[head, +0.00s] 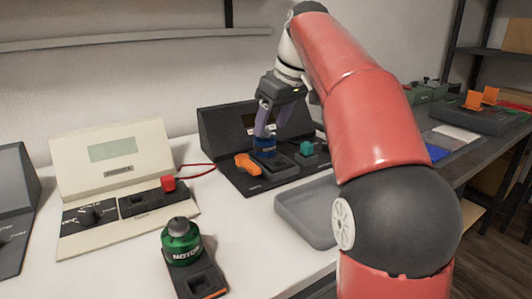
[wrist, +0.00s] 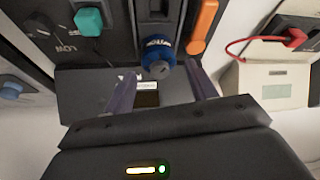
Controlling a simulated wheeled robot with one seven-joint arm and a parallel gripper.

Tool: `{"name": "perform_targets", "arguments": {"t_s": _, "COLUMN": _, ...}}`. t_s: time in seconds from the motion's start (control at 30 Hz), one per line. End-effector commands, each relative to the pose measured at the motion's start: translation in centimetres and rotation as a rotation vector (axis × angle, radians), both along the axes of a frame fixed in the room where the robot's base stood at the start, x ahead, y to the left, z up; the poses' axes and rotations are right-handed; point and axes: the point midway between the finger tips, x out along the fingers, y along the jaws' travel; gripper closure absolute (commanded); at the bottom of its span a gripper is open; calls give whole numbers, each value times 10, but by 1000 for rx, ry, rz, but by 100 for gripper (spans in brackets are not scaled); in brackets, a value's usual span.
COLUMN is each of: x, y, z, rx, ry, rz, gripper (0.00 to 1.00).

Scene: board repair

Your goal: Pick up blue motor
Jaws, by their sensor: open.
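The blue motor (head: 264,147) stands in the dark device (head: 225,137) at the back middle of the table. It also shows in the wrist view (wrist: 158,52), upper middle, as a blue ribbed cap with a grey knob. My gripper (head: 265,131) is open right at the motor. In the wrist view its two purple fingers (wrist: 162,78) are spread, one towards each side of the motor, with a gap on both sides. Nothing is held. In the head view the fingers partly hide the motor's top.
An orange lever (head: 247,164) sits close beside the motor, and a teal knob (head: 307,148) is on the other side. A green motor (head: 181,242) stands in a small base at the front. A grey tray (head: 307,212) and a cream device (head: 115,150) are nearby.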

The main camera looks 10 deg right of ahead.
Motion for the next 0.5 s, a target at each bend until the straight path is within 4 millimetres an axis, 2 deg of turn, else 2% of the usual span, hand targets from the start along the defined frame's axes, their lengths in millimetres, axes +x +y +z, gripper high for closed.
{"name": "perform_targets", "arguments": {"t_s": 0.03, "x": 2, "y": 2, "z": -8, "rx": 0, "ry": 2, "rz": 2, "gripper": 43}}
{"name": "perform_targets", "arguments": {"t_s": 0.17, "x": 5, "y": 3, "z": -17, "rx": 0, "ry": 1, "rz": 0, "gripper": 43}}
{"name": "perform_targets", "arguments": {"t_s": 0.4, "x": 16, "y": 7, "z": -51, "rx": 0, "ry": 2, "rz": 2, "gripper": 43}}
{"name": "perform_targets", "arguments": {"t_s": 0.5, "x": 19, "y": 9, "z": -58, "rx": 0, "ry": 2, "rz": 0, "gripper": 43}}
